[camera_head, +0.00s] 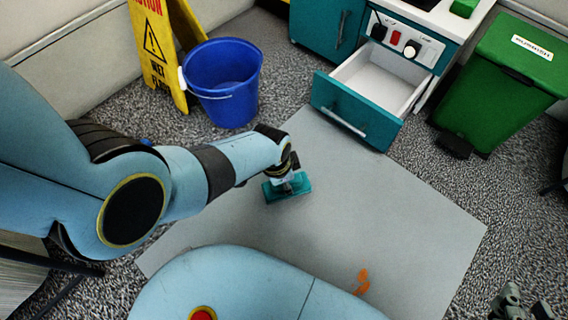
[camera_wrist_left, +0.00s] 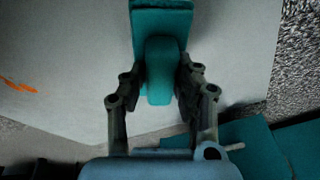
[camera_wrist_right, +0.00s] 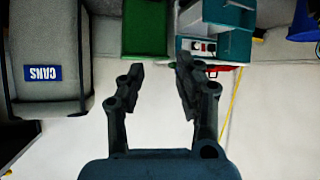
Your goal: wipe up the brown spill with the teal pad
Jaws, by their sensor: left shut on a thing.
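The teal pad (camera_head: 289,189) is over the far part of the grey floor sheet (camera_head: 400,215); I cannot tell whether it touches. My left gripper (camera_head: 291,176) is shut on the pad's raised handle, which also shows in the left wrist view (camera_wrist_left: 159,70). The spill (camera_head: 362,282) shows as small orange-brown streaks on the near part of the sheet, apart from the pad. It also shows at the left of the left wrist view (camera_wrist_left: 18,86). My right gripper (camera_head: 522,304) is at the bottom right corner; in the right wrist view (camera_wrist_right: 160,75) it is open and empty.
A blue bucket (camera_head: 225,90) and a yellow wet-floor sign (camera_head: 155,45) stand behind the pad. A teal cabinet's open drawer (camera_head: 350,108) juts over the sheet's far edge. A green bin (camera_head: 495,85) stands at the right. The sheet's middle is clear.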

